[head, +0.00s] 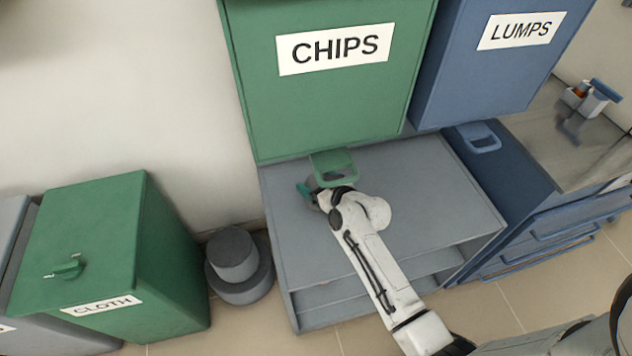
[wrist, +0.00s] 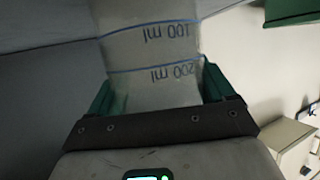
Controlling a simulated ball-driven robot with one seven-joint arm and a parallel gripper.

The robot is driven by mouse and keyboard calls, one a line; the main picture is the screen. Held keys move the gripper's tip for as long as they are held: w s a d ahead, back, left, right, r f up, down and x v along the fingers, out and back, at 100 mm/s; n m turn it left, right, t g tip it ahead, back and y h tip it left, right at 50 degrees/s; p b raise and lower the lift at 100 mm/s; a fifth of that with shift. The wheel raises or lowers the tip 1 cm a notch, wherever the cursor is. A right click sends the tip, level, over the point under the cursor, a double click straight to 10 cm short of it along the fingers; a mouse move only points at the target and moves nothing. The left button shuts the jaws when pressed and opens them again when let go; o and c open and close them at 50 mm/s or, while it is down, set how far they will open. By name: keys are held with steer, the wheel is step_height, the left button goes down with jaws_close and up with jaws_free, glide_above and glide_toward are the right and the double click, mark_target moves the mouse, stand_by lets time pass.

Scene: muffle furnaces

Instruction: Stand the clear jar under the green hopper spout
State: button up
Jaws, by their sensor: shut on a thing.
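The green hopper (head: 330,110), labelled CHIPS, hangs over a grey shelf unit (head: 420,185). Its green spout (head: 334,165) sticks out at the bottom. My gripper (head: 312,190) is just below and left of the spout in the head view, close to it. In the wrist view, the green fingers of my gripper (wrist: 158,88) are shut on the clear jar (wrist: 150,48), one on each side. The jar has blue lines with 100 ml and 200 ml marks, which read upside down. In the head view my arm mostly hides the jar, and I cannot tell whether its base touches the shelf.
A blue hopper (head: 500,75) labelled LUMPS, with a blue spout (head: 478,138), is to the right. A green CLOTH bin (head: 95,250) and grey round weights (head: 237,265) stand at the left. The shelf top right of my arm is clear.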

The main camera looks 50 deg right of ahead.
steer(key=shift+w+d+f, duration=0.1)
steer(key=shift+w+f, duration=0.05)
steer(key=shift+f, duration=0.05)
steer(key=shift+f, duration=0.15)
steer(key=o, duration=1.2)
steer(key=shift+c, duration=0.2)
